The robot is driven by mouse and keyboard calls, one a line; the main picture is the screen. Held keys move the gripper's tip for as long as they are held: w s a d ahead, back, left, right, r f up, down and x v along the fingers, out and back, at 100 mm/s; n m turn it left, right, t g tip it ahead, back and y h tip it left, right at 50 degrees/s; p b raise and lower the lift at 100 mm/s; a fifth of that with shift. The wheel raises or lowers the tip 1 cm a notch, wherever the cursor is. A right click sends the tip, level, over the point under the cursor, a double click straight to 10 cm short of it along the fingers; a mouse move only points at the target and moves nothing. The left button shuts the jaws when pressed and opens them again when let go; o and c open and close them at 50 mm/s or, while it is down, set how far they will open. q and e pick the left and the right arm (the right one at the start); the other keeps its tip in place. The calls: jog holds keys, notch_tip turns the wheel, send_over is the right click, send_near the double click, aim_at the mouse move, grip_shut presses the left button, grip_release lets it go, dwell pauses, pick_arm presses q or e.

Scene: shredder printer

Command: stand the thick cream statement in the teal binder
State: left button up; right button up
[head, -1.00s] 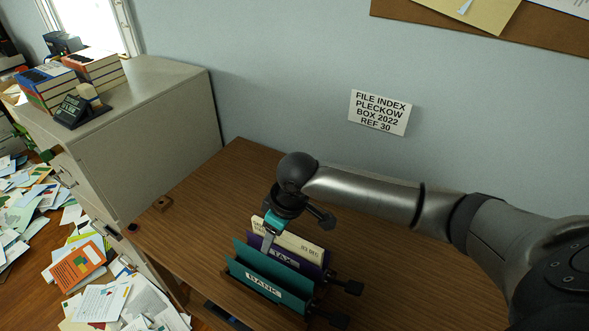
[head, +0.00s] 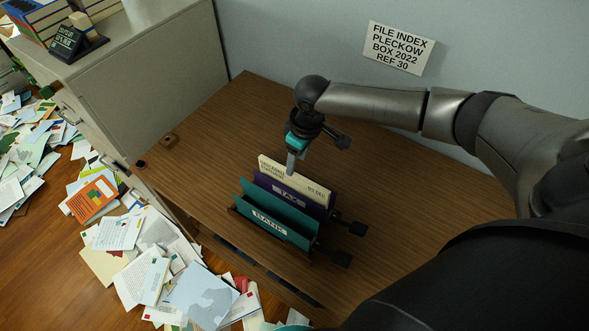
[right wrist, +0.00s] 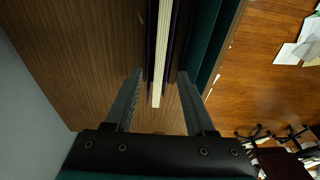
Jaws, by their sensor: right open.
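The thick cream statement (head: 297,180) stands upright in the purple TAX binder (head: 291,197), rising above it. The teal BANK binder (head: 275,222) stands just in front, towards the desk's front edge; no paper shows above it. My right gripper (head: 291,172) is over the statement, pointing down. In the right wrist view its fingers (right wrist: 162,73) are open, one on each side of the cream statement (right wrist: 160,75), with gaps on both sides. The teal binder (right wrist: 203,40) lies right of the purple one there. I cannot tell how deep the fingertips reach. My left gripper is out of view.
The binders stand on a brown wooden desk (head: 400,205) with free room to their right and left. A grey cabinet (head: 165,80) stands at the left. Loose papers (head: 150,260) cover the floor. A wall sign (head: 398,47) hangs behind.

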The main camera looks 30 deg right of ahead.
aim_at(294, 175)
jog(key=f, duration=0.4)
jog(key=shift+w+a+f+b, duration=0.2)
jog(key=shift+w+f+b, duration=0.1)
jog(key=shift+b, duration=0.05)
jog(key=shift+f, duration=0.3)
jog(key=shift+c, duration=0.2)
grip_shut()
jog(key=shift+r, duration=0.15)
jog(key=shift+r+p, duration=0.95)
jog(key=shift+p, duration=0.25)
